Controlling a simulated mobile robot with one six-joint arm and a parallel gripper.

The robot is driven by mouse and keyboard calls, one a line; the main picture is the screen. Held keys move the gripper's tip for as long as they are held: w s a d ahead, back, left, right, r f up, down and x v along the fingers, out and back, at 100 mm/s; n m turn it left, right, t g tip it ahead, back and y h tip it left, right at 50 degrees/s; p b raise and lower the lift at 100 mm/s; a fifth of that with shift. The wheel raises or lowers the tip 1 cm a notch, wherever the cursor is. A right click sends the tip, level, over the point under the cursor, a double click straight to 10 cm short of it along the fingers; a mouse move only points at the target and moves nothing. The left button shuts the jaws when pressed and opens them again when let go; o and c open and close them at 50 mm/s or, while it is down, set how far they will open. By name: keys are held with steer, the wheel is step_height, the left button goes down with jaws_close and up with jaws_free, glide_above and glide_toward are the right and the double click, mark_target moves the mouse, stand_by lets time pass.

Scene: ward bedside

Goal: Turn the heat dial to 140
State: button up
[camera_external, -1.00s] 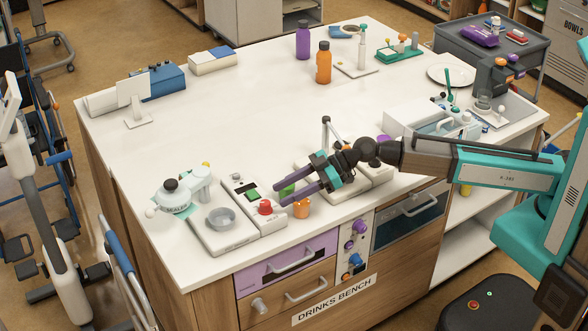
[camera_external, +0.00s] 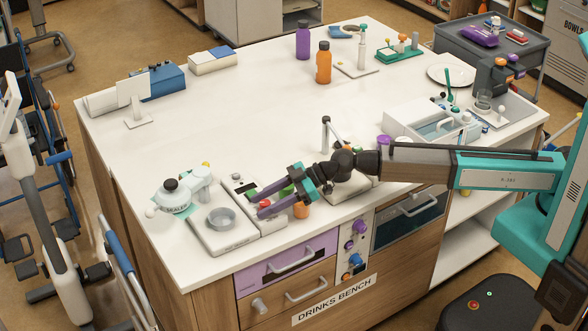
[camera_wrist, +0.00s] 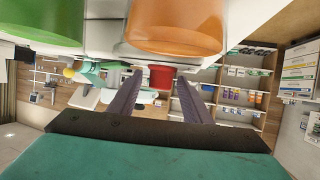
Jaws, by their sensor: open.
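A red knob (camera_external: 265,203) sits on a pale device (camera_external: 236,187) near the counter's front edge. I cannot read any scale or setting on it. My gripper (camera_external: 259,204) is open, with its two purple fingers pointing left, low over the counter at the red knob. In the wrist view, the red knob (camera_wrist: 161,79) shows between the two fingers of my gripper (camera_wrist: 158,74), with a gap on each side. Contact is not visible. The fingers partly hide the knob in the outside view.
An orange cup (camera_external: 302,211) stands right beside my gripper; it also looms large in the wrist view (camera_wrist: 177,22). A green item (camera_external: 284,190) is just behind the fingers. A scale with a grey bowl (camera_external: 221,218) and a sealer (camera_external: 175,196) stand to the left. Front-panel knobs (camera_external: 360,227) are below.

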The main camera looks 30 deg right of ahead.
steer(key=shift+c, duration=0.4)
steer(key=c, duration=1)
steer(key=shift+o, duration=0.2)
steer(key=m+t+p, duration=0.1)
steer(key=p, duration=0.2)
steer(key=t+p, duration=0.1)
steer(key=p, duration=0.1)
steer(key=m+h+p, duration=0.1)
steer(key=p, duration=0.2)
steer(key=shift+w+d+m+t, duration=0.15)
steer(key=shift+m+t, duration=0.15)
steer(key=shift+t, duration=0.1)
steer(key=shift+f+t+p, duration=0.1)
steer(key=shift+t+p, duration=0.2)
steer(key=shift+p, duration=1.05)
steer(key=o, duration=1)
steer(key=shift+o, duration=0.2)
